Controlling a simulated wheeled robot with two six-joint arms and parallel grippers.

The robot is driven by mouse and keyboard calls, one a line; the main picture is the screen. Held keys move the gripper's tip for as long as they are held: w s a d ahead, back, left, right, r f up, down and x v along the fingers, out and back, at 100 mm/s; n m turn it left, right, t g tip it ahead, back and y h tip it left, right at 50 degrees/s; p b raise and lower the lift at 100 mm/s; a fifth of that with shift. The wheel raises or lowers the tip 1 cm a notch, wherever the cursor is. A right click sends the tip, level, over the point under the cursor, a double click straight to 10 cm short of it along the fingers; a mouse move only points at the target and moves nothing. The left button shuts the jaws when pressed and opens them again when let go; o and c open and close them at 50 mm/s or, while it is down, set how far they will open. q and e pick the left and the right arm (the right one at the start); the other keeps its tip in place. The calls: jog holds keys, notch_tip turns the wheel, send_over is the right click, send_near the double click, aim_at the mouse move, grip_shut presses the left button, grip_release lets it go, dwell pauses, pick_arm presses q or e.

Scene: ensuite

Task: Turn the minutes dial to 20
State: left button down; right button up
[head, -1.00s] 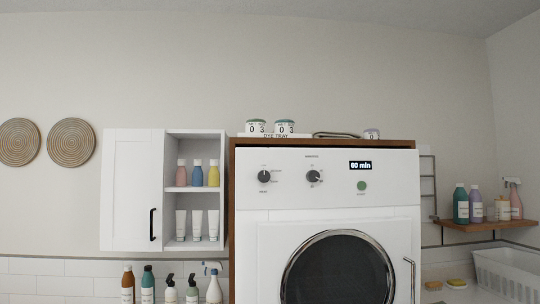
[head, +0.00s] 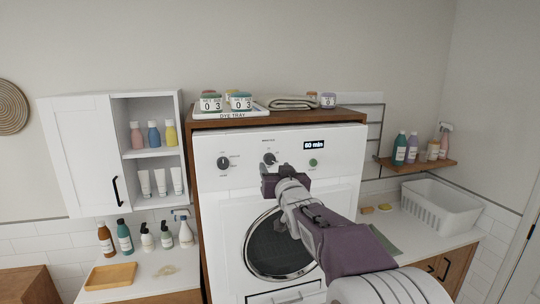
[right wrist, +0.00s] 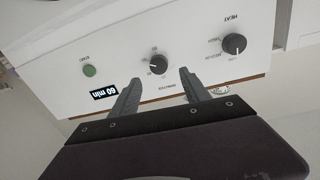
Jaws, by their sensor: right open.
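The minutes dial (head: 269,159) is a dark round knob in the middle of the white machine's panel (head: 210,184). The display (head: 313,145) beside it reads "60 min". My right gripper (head: 274,174) is in front of the panel, just below the dial in the head view. In the right wrist view the panel appears upside down, and the minutes dial (right wrist: 158,64) lies ahead between the two open fingers (right wrist: 158,84), apart from them. The jaws are open and empty. My left gripper is not in view.
A heat dial (head: 223,162) is left of the minutes dial, and a green start button (head: 313,162) is right of it. The round door (head: 262,258) is below, partly behind my right arm. A dye tray (head: 236,114) with jars stands on top.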

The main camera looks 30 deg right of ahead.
aim_at(271, 159)
jog(key=p+x, duration=0.3)
jog(key=x, duration=0.3)
jog(key=shift+w+d, duration=0.15)
jog(key=shift+d, duration=0.1)
jog(key=shift+a, duration=0.1)
